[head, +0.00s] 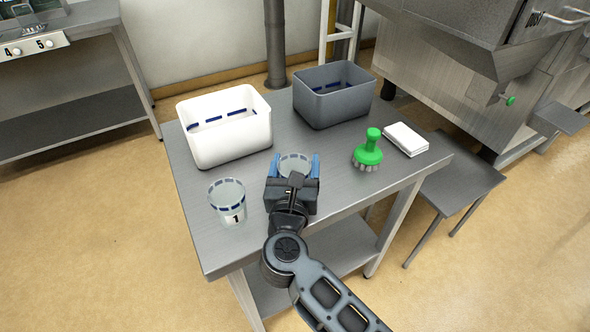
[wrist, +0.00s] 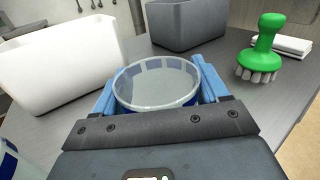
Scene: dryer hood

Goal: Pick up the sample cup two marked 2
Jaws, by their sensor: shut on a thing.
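A clear sample cup (head: 294,161) with a dashed blue rim band stands between the fingers of my gripper (head: 293,168). Its front is hidden, so I cannot read its mark. The wrist view shows the same cup (wrist: 157,84) upright, with a blue finger against each side of it. My gripper (wrist: 157,90) is shut on this cup. I cannot tell whether the cup touches the table. Another clear cup, marked 1 (head: 228,200), stands to the left of my gripper near the table's front left edge. A piece of it shows at the wrist view's lower left corner.
A white bin (head: 230,144) stands behind left on the steel table (head: 335,205), a grey bin (head: 335,108) behind right. A green brush (head: 368,152) and a white folded cloth (head: 405,139) lie to the right. The table's front right is clear.

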